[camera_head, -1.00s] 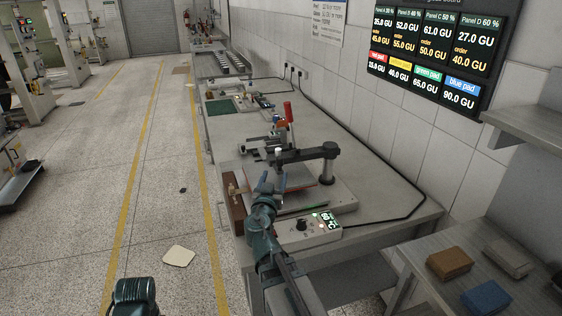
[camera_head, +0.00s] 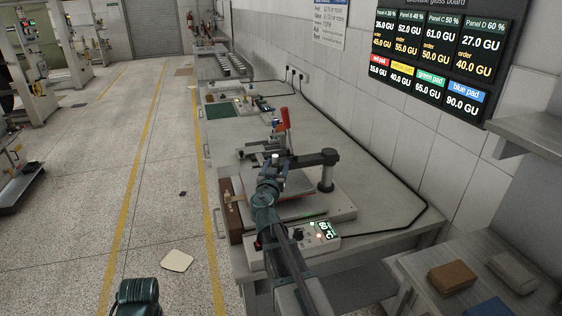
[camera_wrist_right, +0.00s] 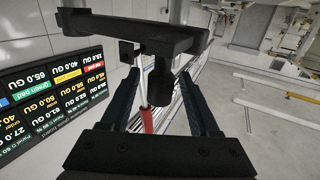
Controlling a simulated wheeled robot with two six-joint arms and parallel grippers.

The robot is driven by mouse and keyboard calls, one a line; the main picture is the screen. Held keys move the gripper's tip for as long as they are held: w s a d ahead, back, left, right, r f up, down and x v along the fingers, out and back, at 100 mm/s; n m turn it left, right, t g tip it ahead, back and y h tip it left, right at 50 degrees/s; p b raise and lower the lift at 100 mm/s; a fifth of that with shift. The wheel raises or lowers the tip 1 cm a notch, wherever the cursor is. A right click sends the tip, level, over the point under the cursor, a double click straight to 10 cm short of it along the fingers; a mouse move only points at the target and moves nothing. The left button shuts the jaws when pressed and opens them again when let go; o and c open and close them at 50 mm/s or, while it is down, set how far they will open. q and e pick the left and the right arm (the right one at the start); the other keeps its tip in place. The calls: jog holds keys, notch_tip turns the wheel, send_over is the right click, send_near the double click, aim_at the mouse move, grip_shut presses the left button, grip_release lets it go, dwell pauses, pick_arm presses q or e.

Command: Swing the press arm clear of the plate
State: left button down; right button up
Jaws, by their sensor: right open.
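The press stands on the bench in the head view. Its dark press arm (camera_head: 305,159) runs left from an upright post (camera_head: 327,176) and lies over the plate (camera_head: 298,206). A red-handled lever (camera_head: 285,119) stands up behind the arm. My right gripper (camera_wrist_right: 160,88) is open and empty in the right wrist view. The dark bar of the press arm (camera_wrist_right: 125,38) crosses beyond its fingertips, and the red handle (camera_wrist_right: 147,120) shows between the fingers, farther off. My left gripper is out of view.
A control box (camera_head: 311,237) with a lit display sits at the press's front. A black cable (camera_head: 400,223) runs along the bench's right side.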

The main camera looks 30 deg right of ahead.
jog(key=shift+x, duration=0.8)
jog(key=shift+c, duration=0.2)
grip_shut()
dwell(0.7)
